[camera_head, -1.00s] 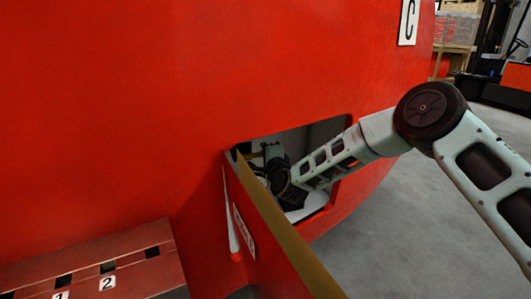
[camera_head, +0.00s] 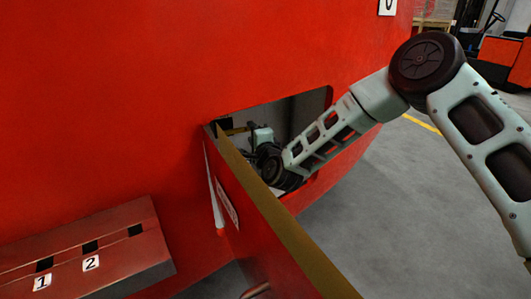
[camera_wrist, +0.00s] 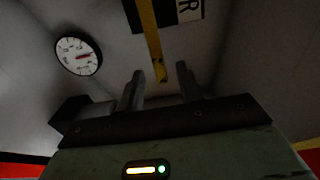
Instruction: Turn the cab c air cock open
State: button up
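A yellow lever (camera_wrist: 150,35), which looks like the air cock handle, hangs down from the top of the wrist view. Its lower end lies between the two fingertips of my gripper (camera_wrist: 160,69). The fingers are apart, with a gap on each side of the lever; I cannot tell how deep it sits between them. In the head view my gripper (camera_head: 260,134) is inside the hatch opening of the red nosecone (camera_head: 120,90), partly hidden by my wrist. A yellow piece (camera_head: 236,131) shows beside it.
The open hatch door (camera_head: 262,225) stands out below my forearm. Inside the compartment are a round gauge (camera_wrist: 78,55) and a black-and-white label (camera_wrist: 189,9). A red step box (camera_head: 85,250) numbered 1 and 2 stands at lower left. Grey floor (camera_head: 420,200) is free at right.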

jog(key=v, duration=1.1)
jog(key=shift+s+b, duration=0.15)
jog(key=shift+b, duration=0.25)
jog(key=shift+d, duration=0.15)
jog(key=s+d+n+g+h, duration=0.5)
jog(key=s+d+n+g, duration=1)
jog(key=s+d, duration=0.95)
jog(key=s+a+r+n+g+p, duration=0.1)
jog(key=s+a+r+n+p, duration=0.2)
jog(key=s+a+r+p, duration=0.2)
jog(key=s+a+r+n+g+p, duration=0.1)
jog(key=s+a+r+n+p, duration=0.3)
jog(key=s+a+r, duration=0.3)
jog(key=a, duration=0.4)
jog(key=shift+s+a+y+p, duration=0.15)
jog(key=shift+a+y+p, duration=0.15)
jog(key=shift+a+p, duration=0.05)
